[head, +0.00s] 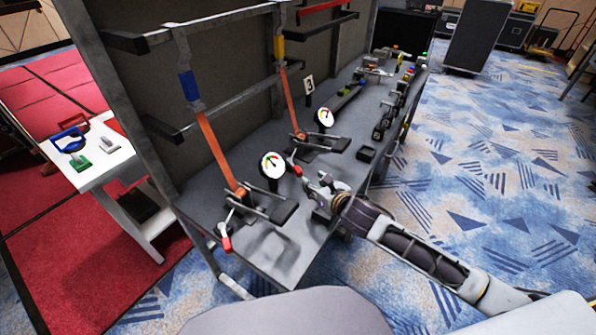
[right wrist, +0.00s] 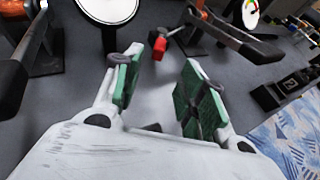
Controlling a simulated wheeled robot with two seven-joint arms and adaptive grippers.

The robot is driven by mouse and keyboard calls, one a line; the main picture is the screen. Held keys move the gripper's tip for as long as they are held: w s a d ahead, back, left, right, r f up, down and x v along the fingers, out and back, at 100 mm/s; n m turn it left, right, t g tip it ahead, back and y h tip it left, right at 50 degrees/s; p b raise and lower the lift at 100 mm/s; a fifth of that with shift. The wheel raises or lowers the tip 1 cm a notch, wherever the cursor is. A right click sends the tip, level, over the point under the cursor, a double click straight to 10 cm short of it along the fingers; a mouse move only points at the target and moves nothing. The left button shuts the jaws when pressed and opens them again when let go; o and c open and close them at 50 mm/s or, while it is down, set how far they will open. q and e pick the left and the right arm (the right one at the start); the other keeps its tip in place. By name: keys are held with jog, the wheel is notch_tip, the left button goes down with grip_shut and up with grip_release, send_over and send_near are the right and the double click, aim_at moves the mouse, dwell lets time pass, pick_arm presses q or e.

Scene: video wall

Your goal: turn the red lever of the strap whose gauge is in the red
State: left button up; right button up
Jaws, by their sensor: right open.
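Two orange straps run down to ratchets on the grey bench, the near strap (head: 215,150) and the far strap (head: 289,95). The near gauge (head: 272,165) and far gauge (head: 326,117) have white dials with coloured zones; their needles are too small to read surely. The near red lever (head: 226,243) hangs at the bench's front edge. The far red lever (head: 300,170) points toward my right gripper (head: 319,183). In the right wrist view, my gripper (right wrist: 160,75) is open and empty, with the red lever end (right wrist: 158,50) just beyond its green pads. My left gripper is not in view.
A sign marked 3 (head: 309,84) stands behind the far gauge. Black blocks and coloured knobs line the bench's right side. A white side table (head: 120,160) stands at left. Black ratchet handles (right wrist: 240,38) lie close to my right gripper.

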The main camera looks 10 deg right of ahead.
aim_at(300, 172)
jog(key=shift+x, duration=1.55)
jog(key=shift+b+x, duration=0.4)
jog(key=shift+x, duration=1.2)
jog(key=shift+w+a+f, duration=0.2)
jog(key=shift+w+f, duration=0.1)
jog(key=shift+w, duration=0.35)
jog(key=shift+x, duration=1.15)
jog(key=shift+w+a+f+b, duration=0.1)
jog(key=shift+w+f+b, duration=0.05)
jog(key=shift+w+b, duration=0.2)
jog(key=shift+w+a+f, duration=0.15)
jog(key=shift+w+f, duration=0.1)
jog(key=shift+w, duration=0.35)
jog(key=shift+w+a+f, duration=0.15)
jog(key=shift+w+f, duration=0.05)
jog(key=shift+w, duration=0.25)
jog(key=c, duration=0.5)
grip_shut()
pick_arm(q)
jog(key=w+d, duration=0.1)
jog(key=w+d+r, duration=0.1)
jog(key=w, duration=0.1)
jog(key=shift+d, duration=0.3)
